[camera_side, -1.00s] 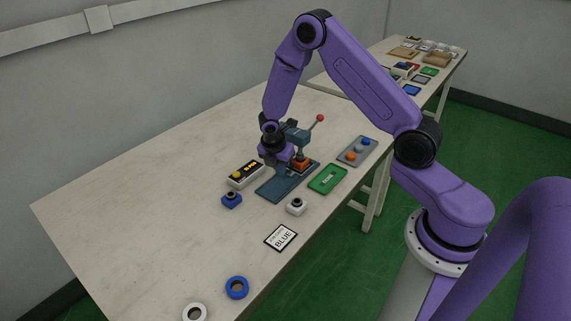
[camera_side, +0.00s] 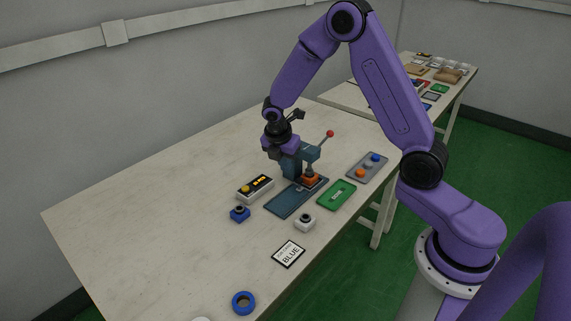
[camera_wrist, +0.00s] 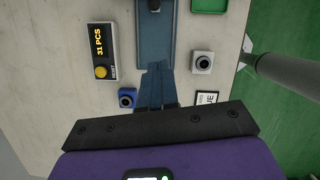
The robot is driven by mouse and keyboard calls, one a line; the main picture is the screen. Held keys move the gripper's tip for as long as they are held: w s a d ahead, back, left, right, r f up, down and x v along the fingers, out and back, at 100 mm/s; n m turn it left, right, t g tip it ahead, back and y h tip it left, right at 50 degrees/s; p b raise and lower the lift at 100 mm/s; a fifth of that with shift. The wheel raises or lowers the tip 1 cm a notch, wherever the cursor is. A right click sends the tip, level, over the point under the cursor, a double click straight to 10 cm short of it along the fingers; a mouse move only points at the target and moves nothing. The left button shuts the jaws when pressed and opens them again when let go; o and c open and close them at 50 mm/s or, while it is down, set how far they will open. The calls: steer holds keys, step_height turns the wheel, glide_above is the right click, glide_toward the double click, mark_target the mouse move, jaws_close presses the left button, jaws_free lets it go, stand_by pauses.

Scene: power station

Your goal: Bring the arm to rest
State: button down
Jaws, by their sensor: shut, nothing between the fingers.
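My gripper (camera_side: 293,176) hangs pointing down over the table in the side view, close to the left of the lever press. Its blue-grey fingers (camera_wrist: 159,68) are shut together and empty in the wrist view, above the press's flat blue base plate (camera_wrist: 155,42). The press (camera_side: 313,154) has a blue head, an arm with a red knob and an orange part under the head. The fingers overlap the press in the side view, so the gap between them is hard to judge. My arm is bent, with its elbow high above the table.
Around the press are a counter box (camera_side: 255,189) reading "31 PCS", a blue block (camera_side: 240,215), a white block (camera_side: 304,223), a green tray (camera_side: 337,195), a grey tray (camera_side: 367,167) with coloured pieces and a "BLUE" card (camera_side: 289,254). The table's left side is clear.

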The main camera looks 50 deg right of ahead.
steer(key=shift+a+r, duration=0.1)
steer(key=s+a+r+m+y, duration=0.1)
steer(key=s+a+r+m, duration=0.1)
steer(key=s+a+r, duration=0.4)
steer(key=s+a+r+m+y, duration=0.1)
steer(key=s+a+r+m, duration=0.1)
steer(key=s+a, duration=0.35)
steer(key=s+r+m+y, duration=0.1)
steer(key=s+r, duration=0.1)
steer(key=s, duration=0.8)
steer(key=s+r+m, duration=0.2)
steer(key=s, duration=0.8)
steer(key=shift+d+m+g+y, duration=0.25)
steer(key=shift+m+g+y, duration=0.05)
steer(key=shift+y, duration=0.1)
steer(key=shift+r, duration=0.1)
